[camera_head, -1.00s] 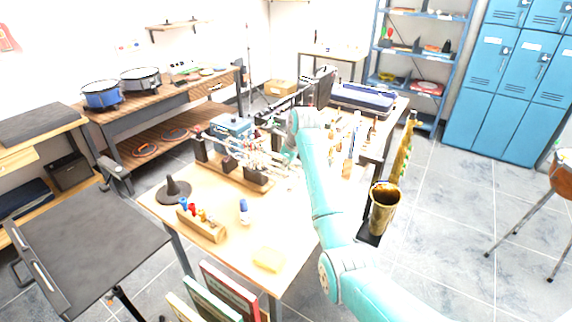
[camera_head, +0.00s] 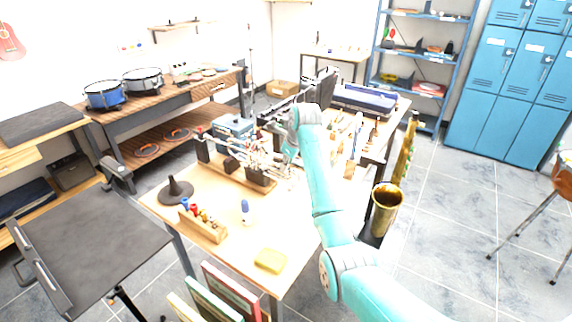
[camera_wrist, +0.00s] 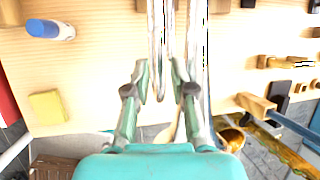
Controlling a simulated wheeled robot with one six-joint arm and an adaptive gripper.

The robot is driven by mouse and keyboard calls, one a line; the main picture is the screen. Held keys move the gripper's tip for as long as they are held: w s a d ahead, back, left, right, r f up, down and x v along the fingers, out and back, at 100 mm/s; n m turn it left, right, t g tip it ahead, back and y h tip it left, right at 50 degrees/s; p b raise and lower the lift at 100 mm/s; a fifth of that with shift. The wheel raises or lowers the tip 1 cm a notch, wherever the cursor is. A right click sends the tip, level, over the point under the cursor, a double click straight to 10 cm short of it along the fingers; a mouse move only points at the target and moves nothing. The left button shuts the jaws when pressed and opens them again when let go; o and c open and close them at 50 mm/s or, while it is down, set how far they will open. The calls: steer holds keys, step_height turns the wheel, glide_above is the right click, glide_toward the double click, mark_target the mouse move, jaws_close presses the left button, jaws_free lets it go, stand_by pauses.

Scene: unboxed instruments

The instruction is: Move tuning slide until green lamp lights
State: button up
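A silver tubular instrument (camera_head: 255,160) rests on dark supports on the wooden table. In the wrist view its long parallel tubes (camera_wrist: 161,45) run down from the top edge, and a narrow bend, seemingly the tuning slide (camera_wrist: 160,92), ends between my fingers. My gripper (camera_wrist: 160,75) is open, one finger on each side of that bend; I cannot tell whether either finger touches it. In the head view my gripper (camera_head: 289,155) is at the instrument, partly hidden by my arm. A blue box (camera_head: 233,129) stands behind the instrument. I cannot make out a green lamp.
A brass horn (camera_head: 387,196) hangs at the right edge. The front of the tabletop is mostly clear.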

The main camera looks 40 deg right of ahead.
steer(key=v, duration=1)
steer(key=shift+s+r, duration=0.1)
